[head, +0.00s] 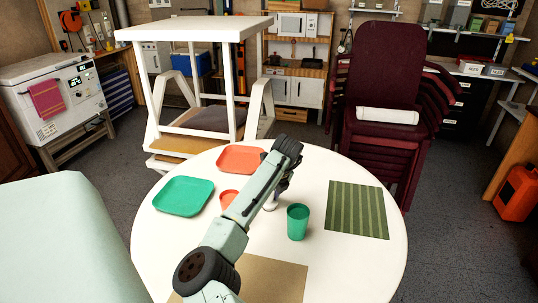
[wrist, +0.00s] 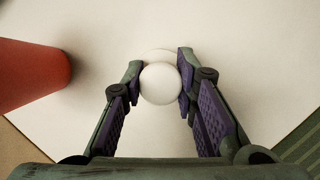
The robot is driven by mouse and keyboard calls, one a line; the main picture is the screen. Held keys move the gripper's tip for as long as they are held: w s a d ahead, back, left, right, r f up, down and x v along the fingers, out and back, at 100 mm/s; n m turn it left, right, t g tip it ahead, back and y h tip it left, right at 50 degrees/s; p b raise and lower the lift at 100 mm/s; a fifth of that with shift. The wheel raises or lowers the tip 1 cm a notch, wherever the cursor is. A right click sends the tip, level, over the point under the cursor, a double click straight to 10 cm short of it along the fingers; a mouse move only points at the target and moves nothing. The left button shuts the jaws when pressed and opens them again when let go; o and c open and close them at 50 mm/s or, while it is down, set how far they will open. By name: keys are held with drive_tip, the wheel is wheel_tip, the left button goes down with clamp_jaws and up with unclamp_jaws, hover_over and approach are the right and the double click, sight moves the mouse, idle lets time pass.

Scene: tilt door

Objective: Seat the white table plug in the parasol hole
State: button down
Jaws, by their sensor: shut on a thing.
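The white table plug (wrist: 161,84) shows a rounded top between the fingertips of my gripper (wrist: 160,76) in the wrist view. The fingers are shut on its sides. A wider pale disc shows just behind the knob; I cannot tell whether it is the plug's flange or a rim on the table. In the head view my gripper (head: 283,186) points down over the middle of the round white table (head: 350,262), and a bit of the white plug (head: 270,204) shows below it. The parasol hole is not visible; my arm and the plug cover that area.
An orange cup (head: 228,198) stands left of my gripper, also at the left in the wrist view (wrist: 30,76). A green cup (head: 297,222) stands close on the right. Green (head: 184,196) and orange (head: 240,159) trays, a striped mat (head: 357,210) and a tan mat (head: 272,280) lie around.

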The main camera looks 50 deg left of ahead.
drive_tip(key=shift+f, duration=0.65)
drive_tip(key=c, duration=1.2)
unclamp_jaws()
drive_tip(key=v, duration=1.2)
drive_tip(key=shift+s+f, duration=0.1)
